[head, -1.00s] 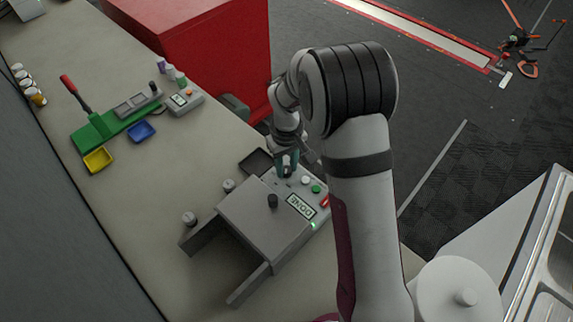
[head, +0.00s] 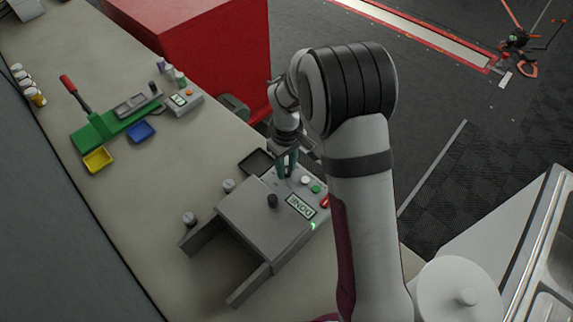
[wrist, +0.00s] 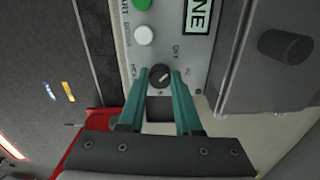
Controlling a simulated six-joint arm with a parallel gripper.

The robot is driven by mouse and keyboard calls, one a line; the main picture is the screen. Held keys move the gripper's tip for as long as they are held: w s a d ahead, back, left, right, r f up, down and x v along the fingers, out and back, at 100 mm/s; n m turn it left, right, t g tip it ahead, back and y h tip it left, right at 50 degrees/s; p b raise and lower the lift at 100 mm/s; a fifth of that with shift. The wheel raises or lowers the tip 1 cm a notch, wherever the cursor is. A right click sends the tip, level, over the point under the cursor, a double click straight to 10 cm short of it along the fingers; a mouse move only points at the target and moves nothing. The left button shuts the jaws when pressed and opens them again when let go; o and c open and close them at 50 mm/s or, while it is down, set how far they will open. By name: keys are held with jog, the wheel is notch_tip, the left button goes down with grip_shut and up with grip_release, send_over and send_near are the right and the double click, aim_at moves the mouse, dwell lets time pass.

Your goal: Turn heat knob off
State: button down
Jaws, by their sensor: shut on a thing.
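The heat knob (wrist: 160,75) is a small dark round knob on the grey control panel of the machine (head: 268,222). In the wrist view it sits between the tips of my gripper's two teal fingers (wrist: 160,82), which are shut on it. A pale pointer mark on the knob slants up and to the right, roughly toward the small "OFF" lettering. In the head view my gripper (head: 286,166) reaches down to the panel's far end, and the knob is hidden there. The display (head: 300,206) reads "DONE".
A white button (wrist: 144,35) and a green button (head: 316,189) sit beside the knob, with a red switch (head: 325,201) farther along. A dark knob (head: 272,200) stands on the machine's top. A black tray (head: 256,162) lies close to my gripper.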

aim_at(287, 170)
jog(key=c, duration=0.6)
grip_release()
jog(key=shift+r, duration=0.1)
notch_tip(287, 170, up, 16)
jog(key=shift+f, duration=0.2)
jog(key=s+d+m+y, duration=0.1)
jog(key=s+m, duration=0.5)
jog(key=s, duration=0.8)
jog(key=s+d+m, duration=0.4)
jog(key=s+m, duration=0.3)
jog(key=s, duration=0.7)
jog(key=shift+d+r+y, duration=0.2)
jog(key=shift+r+y, duration=0.15)
jog(key=shift+y, duration=0.05)
